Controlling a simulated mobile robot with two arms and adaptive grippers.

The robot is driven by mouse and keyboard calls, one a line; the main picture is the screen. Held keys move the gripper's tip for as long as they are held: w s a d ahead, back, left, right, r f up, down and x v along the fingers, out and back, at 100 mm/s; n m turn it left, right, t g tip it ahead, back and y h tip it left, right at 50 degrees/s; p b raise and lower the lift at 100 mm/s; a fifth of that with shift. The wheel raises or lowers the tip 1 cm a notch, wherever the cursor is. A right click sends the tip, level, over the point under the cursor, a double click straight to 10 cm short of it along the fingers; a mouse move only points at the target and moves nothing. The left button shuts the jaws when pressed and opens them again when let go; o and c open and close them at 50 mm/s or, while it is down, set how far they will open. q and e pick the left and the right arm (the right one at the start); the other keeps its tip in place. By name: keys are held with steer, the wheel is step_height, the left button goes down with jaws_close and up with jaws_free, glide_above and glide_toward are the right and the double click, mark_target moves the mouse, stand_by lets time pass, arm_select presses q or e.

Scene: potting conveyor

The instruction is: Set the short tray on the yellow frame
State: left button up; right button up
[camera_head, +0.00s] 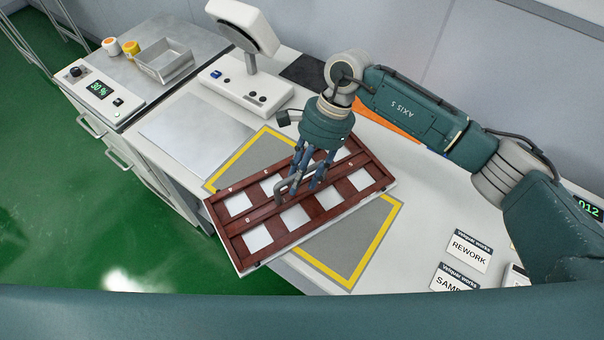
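The short tray (265,215) is dark reddish-brown with several white square openings and a grey handle (283,188) at its middle. My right gripper (303,182) comes down from above with its fingers around the handle and appears shut on it. The yellow frame (377,240) is a yellow outline around a grey area on the white table. The tray covers the middle of the frame, turned at an angle to it, and its left end sticks out past the frame and the table's front edge. It seems to be held above the surface; the gap is hard to judge. My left gripper is not in view.
A white device with a raised head (245,88) stands behind the frame's left side. A flat metal plate (190,133) lies left of the frame. REWORK (466,250) and SAMPLE (455,279) cards lie to the right. A metal bin (165,62) is at back left.

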steer(key=shift+r, duration=0.1)
steer(key=shift+w+d+r, duration=0.1)
steer(key=shift+w+r, duration=0.05)
steer(key=shift+r, duration=0.05)
steer(key=b+v, duration=0.4)
steer(key=v, duration=0.6)
steer(key=shift+d+r+b, duration=0.1)
steer(key=shift+r+b, duration=0.05)
steer(key=shift+b, duration=0.15)
steer(key=shift+w+d+r, duration=0.1)
steer(key=shift+d+r, duration=0.05)
steer(key=shift+r, duration=0.4)
steer(key=shift+f, duration=0.1)
